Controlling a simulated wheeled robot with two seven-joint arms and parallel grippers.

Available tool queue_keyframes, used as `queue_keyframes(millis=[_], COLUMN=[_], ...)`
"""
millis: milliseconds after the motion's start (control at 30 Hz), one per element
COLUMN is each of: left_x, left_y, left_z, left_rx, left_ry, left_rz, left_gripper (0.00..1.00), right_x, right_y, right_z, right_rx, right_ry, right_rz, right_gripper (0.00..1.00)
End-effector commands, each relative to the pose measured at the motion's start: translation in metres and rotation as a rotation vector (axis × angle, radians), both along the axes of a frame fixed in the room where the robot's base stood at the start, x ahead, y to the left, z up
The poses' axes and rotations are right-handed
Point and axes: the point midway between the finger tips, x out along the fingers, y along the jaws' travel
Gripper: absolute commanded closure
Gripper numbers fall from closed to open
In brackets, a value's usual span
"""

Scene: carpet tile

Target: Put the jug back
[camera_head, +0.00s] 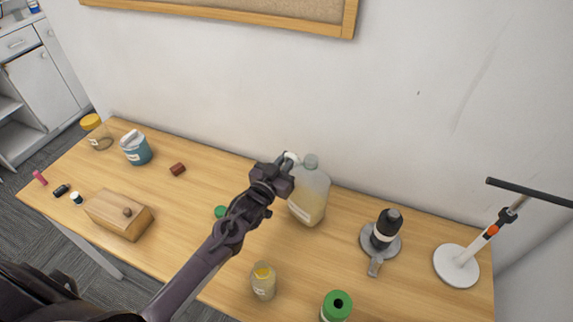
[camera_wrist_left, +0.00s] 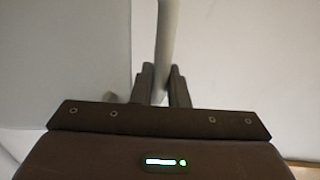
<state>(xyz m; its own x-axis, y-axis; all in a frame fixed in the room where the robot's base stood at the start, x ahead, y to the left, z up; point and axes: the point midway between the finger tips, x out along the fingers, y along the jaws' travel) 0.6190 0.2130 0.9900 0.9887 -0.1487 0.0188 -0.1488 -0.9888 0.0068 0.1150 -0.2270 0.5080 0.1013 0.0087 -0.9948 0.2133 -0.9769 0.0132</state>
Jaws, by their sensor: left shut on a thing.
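The jug (camera_head: 310,197) is a translucent, pale bottle with a grey cap and a label low on its side. It stands upright near the back of the wooden table, close to the wall. My left gripper (camera_head: 288,167) is at its upper left side, shut on its whitish handle. In the left wrist view the pale handle (camera_wrist_left: 166,45) runs vertically between the two fingers (camera_wrist_left: 160,88). I cannot tell whether the jug's base touches the table. My right gripper is not in view.
On the table (camera_head: 200,205) are a wooden box (camera_head: 118,215), a blue tub (camera_head: 136,150), a yellow-lidded jar (camera_head: 98,135), a small jar (camera_head: 263,283), a green-topped container (camera_head: 337,306), a black bottle on a grey stand (camera_head: 385,230) and a white-based stand (camera_head: 457,266).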

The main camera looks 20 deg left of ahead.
Motion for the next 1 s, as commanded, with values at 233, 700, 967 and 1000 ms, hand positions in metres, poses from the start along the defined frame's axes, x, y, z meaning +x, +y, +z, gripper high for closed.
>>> queue_keyframes(millis=[233,700,967,1000], left_x=[0.001,0.000,0.000,0.000], left_y=[-0.001,0.000,-0.001,-0.001], left_z=[-0.020,-0.025,-0.025,-0.024], left_rx=[-0.002,0.000,-0.001,-0.001], left_ry=[-0.005,0.001,0.001,0.001], left_rz=[0.000,0.000,-0.001,-0.001], left_gripper=[1.00,0.66,0.64,0.64], right_x=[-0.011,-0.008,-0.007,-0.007], right_y=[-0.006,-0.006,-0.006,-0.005], right_z=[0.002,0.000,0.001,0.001], right_rx=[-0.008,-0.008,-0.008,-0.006], right_ry=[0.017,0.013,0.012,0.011], right_rz=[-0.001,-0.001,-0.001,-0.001], right_gripper=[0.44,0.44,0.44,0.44])
